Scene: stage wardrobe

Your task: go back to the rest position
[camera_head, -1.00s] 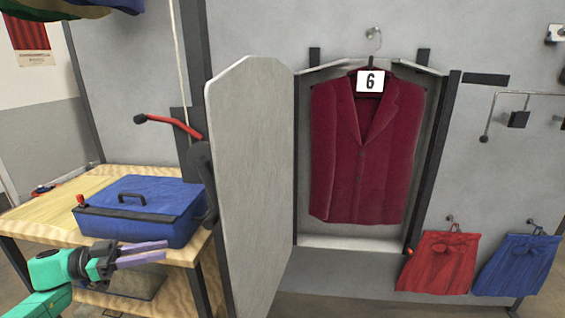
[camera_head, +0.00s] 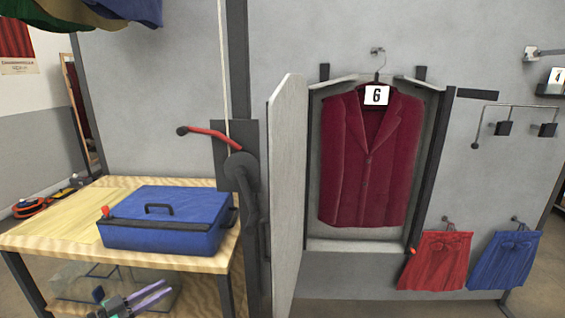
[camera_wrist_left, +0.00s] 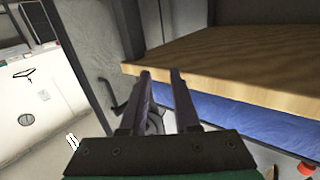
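My left gripper (camera_head: 152,296) is low at the left in the head view, in front of the wooden table's lower part. Its two purple fingers are apart with nothing between them. The left wrist view also shows the two fingers (camera_wrist_left: 160,76) apart and empty. My right gripper is in neither view.
A blue case (camera_head: 165,237) is on the wooden table (camera_head: 55,230). A grey door (camera_head: 288,190) stands open beside the niche with a maroon jacket (camera_head: 365,165) tagged 6. A red-handled lever (camera_head: 210,132) is on the post. Red (camera_head: 435,262) and blue (camera_head: 506,260) garments hang at right.

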